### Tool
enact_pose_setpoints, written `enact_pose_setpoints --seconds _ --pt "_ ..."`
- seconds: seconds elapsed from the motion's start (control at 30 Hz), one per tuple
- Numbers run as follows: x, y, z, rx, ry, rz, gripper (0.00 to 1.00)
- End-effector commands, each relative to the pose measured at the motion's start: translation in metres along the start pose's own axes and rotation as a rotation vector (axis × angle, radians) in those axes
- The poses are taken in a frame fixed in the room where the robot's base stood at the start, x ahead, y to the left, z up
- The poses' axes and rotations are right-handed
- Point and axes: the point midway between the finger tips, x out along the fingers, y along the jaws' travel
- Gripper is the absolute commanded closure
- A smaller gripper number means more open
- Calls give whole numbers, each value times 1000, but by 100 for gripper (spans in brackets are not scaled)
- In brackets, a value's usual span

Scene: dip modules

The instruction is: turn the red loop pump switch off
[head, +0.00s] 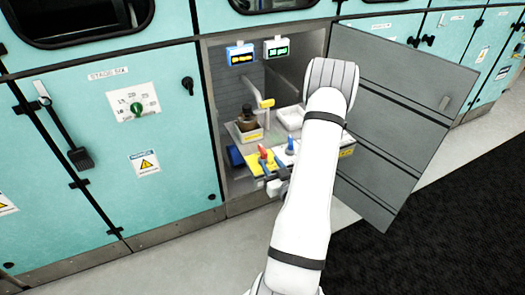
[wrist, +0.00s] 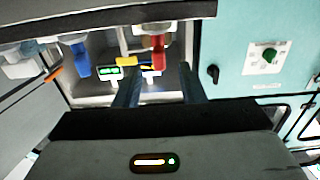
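The red switch (head: 263,153) is a small red lever on a yellow plate at the front of an open cabinet bay. It also shows in the wrist view (wrist: 158,52), where the picture is upside down. A blue lever (head: 290,147) stands beside it, also in the wrist view (wrist: 80,60). My gripper (wrist: 159,76) is open and empty. Its two dark fingers point into the bay, with the red lever between them in the picture; no contact is visible. In the head view my gripper (head: 275,186) is partly hidden by my arm, just in front of the yellow plate.
The grey cabinet door (head: 405,125) stands open to the right. Inside the bay are a brown bottle (head: 247,121) in a tray, a white tray (head: 290,117), an orange-text display (head: 240,56) and a green-text display (head: 276,48). A teal panel (head: 115,170) closes the left side.

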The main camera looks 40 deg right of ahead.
Motion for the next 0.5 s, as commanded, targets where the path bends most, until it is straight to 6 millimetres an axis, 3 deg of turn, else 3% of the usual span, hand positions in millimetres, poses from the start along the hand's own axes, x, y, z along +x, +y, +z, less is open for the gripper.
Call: enact_pose_setpoints --seconds 0.3,0.5 --pt "47 2 -2 -2 4 3 64" --pt "68 4 -2 -2 3 7 64"
